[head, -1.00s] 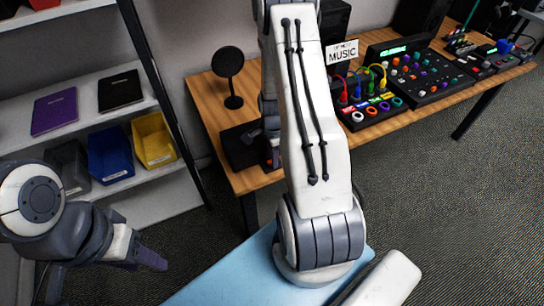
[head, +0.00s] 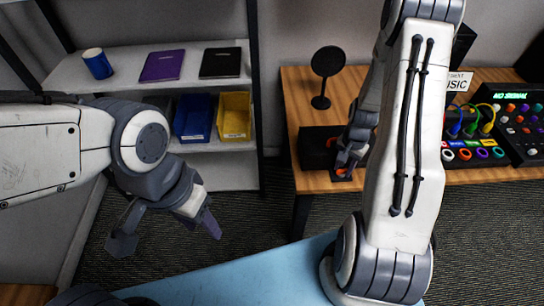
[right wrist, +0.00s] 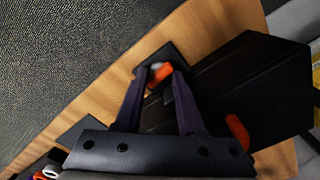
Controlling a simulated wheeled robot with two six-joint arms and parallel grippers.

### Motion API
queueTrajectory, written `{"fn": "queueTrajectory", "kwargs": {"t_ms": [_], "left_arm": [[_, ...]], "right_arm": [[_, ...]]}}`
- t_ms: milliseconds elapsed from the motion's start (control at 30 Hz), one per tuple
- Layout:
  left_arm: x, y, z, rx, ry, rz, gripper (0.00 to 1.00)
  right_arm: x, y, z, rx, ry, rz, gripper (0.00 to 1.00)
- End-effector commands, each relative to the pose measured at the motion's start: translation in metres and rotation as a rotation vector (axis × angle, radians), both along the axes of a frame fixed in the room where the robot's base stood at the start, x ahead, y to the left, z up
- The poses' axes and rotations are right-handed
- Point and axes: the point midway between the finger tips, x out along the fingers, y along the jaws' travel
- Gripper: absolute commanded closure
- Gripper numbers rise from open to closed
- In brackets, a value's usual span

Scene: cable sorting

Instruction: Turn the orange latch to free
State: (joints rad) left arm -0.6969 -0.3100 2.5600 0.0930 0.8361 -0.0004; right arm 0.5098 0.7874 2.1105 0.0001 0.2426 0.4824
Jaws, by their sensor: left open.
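A small orange piece (right wrist: 160,72), which looks like the latch, sits on a small black base (right wrist: 172,52) at the desk's edge. In the head view it is a small orange spot (head: 341,172), partly hidden by my right gripper (head: 350,160). In the right wrist view my right gripper (right wrist: 161,76) has its two dark fingers either side of the orange piece; I cannot tell whether they touch it. A second orange-red piece (right wrist: 238,131) shows against a black box (right wrist: 245,85). My left gripper (head: 168,232) is open and empty, well left of the desk.
The black box also shows in the head view (head: 316,147), close beside my right gripper. A round black stand (head: 325,75) is behind it. Colored cables (head: 470,128) and a mixer lie right. Shelves with blue (head: 194,118) and yellow (head: 234,115) bins stand left.

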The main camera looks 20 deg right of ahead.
Motion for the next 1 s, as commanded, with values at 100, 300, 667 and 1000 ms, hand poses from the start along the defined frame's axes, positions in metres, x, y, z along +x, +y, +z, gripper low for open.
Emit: {"fn": "queueTrajectory", "kwargs": {"t_ms": [100,300,667,1000], "left_arm": [[0.0,0.0,-0.004,0.0,0.0,0.0,0.5],[0.0,0.0,-0.01,0.0,0.0,0.0,0.5],[0.0,0.0,-0.015,0.0,0.0,0.0,0.5],[0.0,0.0,-0.013,0.0,0.0,0.0,0.5]], "right_arm": [[0.002,-0.001,0.0,-0.004,-0.006,0.16,0.55],[0.001,0.0,-0.001,-0.002,-0.002,0.432,0.55],[0.001,0.0,0.027,-0.005,-0.005,0.76,0.55],[0.001,-0.001,0.095,-0.005,-0.003,0.758,0.55]]}}
